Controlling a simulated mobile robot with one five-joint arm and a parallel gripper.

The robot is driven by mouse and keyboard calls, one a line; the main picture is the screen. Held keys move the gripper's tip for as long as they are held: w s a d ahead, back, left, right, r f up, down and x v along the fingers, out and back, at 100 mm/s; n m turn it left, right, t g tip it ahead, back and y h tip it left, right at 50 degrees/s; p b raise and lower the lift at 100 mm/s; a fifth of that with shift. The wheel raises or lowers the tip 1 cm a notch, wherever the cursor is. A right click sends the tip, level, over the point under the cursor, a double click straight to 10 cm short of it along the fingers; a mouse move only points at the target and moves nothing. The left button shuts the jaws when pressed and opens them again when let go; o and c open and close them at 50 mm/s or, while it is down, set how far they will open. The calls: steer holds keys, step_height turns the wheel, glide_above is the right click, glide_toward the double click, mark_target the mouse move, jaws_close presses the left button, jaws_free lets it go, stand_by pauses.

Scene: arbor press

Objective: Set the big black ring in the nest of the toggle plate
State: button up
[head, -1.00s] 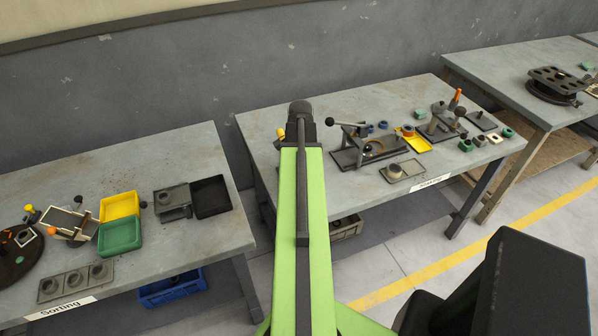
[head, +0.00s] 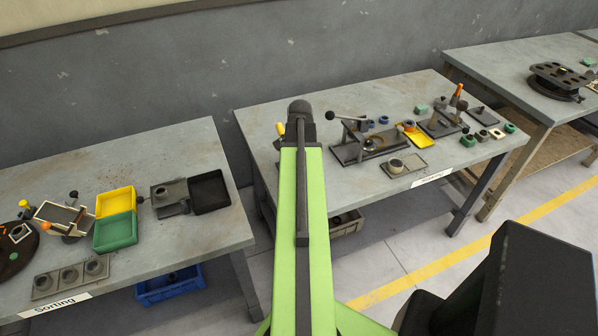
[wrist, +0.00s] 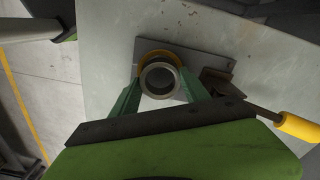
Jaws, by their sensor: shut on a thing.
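Behind the ring is the grey toggle plate (wrist: 200,62), with a yellow-orange round rim (wrist: 150,55) partly covered by the ring. I cannot tell whether the ring touches it or hangs above it. A rusty clamp block (wrist: 216,80) and a lever with a yellow handle (wrist: 298,127) are at the plate's right. In the head view my arm hides the gripper, ring and most of the plate; the yellow handle (head: 280,129) shows.
A sorting table (head: 140,165) with bins is at the left.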

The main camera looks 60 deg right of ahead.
steer(key=shift+f+b, duration=0.5)
stand_by(0.7)
steer(key=o, duration=1.5)
step_height(320, 180, up, 7)
steer(key=p, duration=0.7)
